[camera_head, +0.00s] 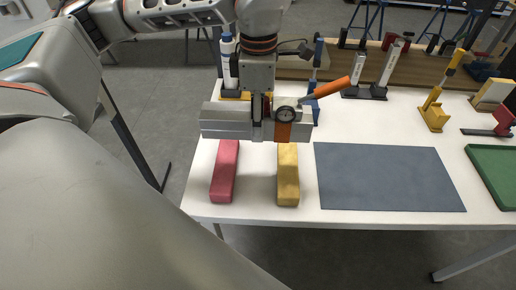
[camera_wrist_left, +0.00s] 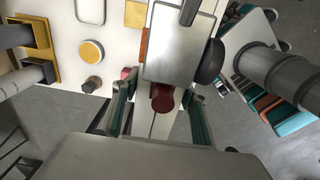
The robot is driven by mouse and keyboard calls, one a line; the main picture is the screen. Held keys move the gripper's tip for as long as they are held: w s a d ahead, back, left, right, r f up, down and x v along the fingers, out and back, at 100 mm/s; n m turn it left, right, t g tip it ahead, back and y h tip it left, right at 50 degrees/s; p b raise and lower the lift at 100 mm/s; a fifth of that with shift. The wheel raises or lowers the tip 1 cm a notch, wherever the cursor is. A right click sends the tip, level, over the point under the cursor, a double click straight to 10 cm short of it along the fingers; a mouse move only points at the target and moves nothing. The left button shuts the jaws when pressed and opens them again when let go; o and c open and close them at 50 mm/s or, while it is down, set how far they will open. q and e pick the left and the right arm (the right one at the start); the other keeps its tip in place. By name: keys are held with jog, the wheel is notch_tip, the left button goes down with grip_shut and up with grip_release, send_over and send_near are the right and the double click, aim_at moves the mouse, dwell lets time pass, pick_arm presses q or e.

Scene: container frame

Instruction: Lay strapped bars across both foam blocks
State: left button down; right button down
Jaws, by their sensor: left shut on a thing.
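The strapped bars are a silver-grey bundle (camera_head: 226,121) with an orange strap, a round dial and an orange handle. They lie level, left to right, across the far ends of both foam blocks in the head view. Whether they touch the blocks or hover above cannot be told. The red foam block (camera_head: 225,172) is on the left and the yellow foam block (camera_head: 288,176) on the right, parallel on the white table. My left gripper (camera_head: 262,112) comes down from above and is shut on the bars near their middle. Its fingers flank a dark red round part (camera_wrist_left: 163,97) in the wrist view. My right gripper is not seen.
A flat grey mat (camera_head: 388,177) lies right of the yellow block. A green tray (camera_head: 495,172) sits at the right edge. Clamps and tools, such as a yellow one (camera_head: 434,113), stand along the back. The table's front edge is close to the blocks.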

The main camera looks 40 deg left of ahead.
pick_arm(q)
jog(key=shift+f+b, duration=0.35)
jog(key=shift+f, duration=4.75)
jog(key=shift+f, duration=0.4)
jog(key=shift+f, duration=0.2)
jog(key=c, duration=1.2)
grip_release()
jog(key=shift+o, duration=0.2)
